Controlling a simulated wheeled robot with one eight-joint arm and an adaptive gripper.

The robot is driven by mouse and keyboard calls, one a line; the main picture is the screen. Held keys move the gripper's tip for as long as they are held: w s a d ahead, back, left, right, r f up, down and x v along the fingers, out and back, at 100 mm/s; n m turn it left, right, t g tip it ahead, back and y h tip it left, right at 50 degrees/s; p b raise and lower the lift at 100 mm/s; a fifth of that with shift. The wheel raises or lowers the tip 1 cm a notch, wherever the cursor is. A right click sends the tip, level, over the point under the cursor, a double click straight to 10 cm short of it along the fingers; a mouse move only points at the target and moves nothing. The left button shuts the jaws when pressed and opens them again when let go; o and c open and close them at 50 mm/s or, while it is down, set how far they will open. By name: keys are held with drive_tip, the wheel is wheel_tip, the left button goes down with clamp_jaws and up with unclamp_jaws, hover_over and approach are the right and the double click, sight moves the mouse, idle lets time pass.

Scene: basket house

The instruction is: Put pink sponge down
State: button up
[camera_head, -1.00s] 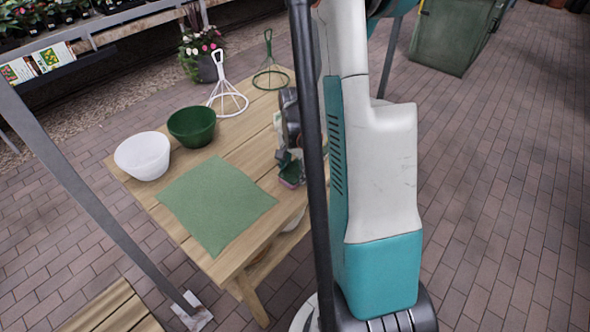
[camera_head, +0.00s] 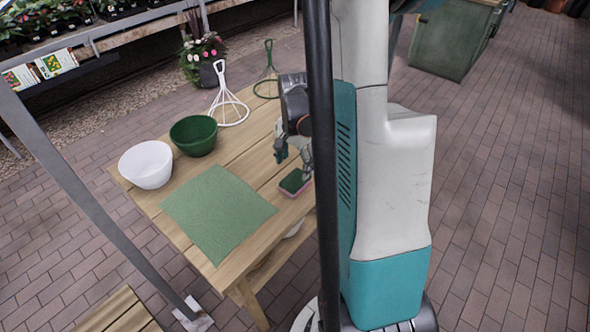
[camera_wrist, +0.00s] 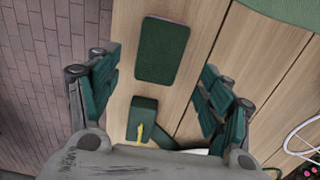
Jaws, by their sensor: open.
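The pink sponge (camera_head: 294,183) lies flat on the wooden table, right of the green mat. Its top is dark green and its pink side edge shows in the head view. In the wrist view the sponge (camera_wrist: 162,50) shows its green top, lying on the planks beyond my fingertips. My gripper (camera_head: 294,153) is just above and behind the sponge, with its fingers spread and nothing between them. In the wrist view the open fingers (camera_wrist: 160,92) stand to the left and right, apart from the sponge.
The green mat (camera_head: 217,212) lies on the table (camera_head: 255,155). A white bowl (camera_head: 146,165) and a green bowl (camera_head: 194,136) stand at its left. White (camera_head: 228,105) and green (camera_head: 267,75) wire stands are at the back.

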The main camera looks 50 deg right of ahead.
sight(295, 180)
wheel_tip(295, 180, up, 5)
drive_tip(key=shift+p, duration=0.65)
